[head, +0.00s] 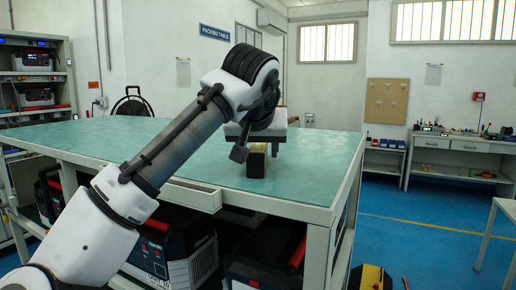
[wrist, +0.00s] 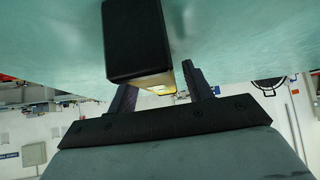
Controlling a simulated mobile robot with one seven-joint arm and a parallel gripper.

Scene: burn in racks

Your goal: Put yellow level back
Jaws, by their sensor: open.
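The yellow level (head: 257,162) lies on the green top of the packing table (head: 310,170), near its front edge. Its black end cap faces the head camera and a strip of yellow body shows behind it. In the wrist view, the level's black end (wrist: 138,42) is large and its yellow side (wrist: 158,84) shows below. My gripper (head: 258,148) is open at the level, low over the table. In the wrist view its two fingers (wrist: 158,90) appear on either side of the level. I cannot tell whether either finger touches it.
The tabletop left of my arm is clear. Black and red equipment cases (head: 180,255) stand under the table. A yellow and black item (head: 370,278) is on the floor at the right. A rack with devices (head: 35,75) stands at the left, and a workbench (head: 460,150) at the back right.

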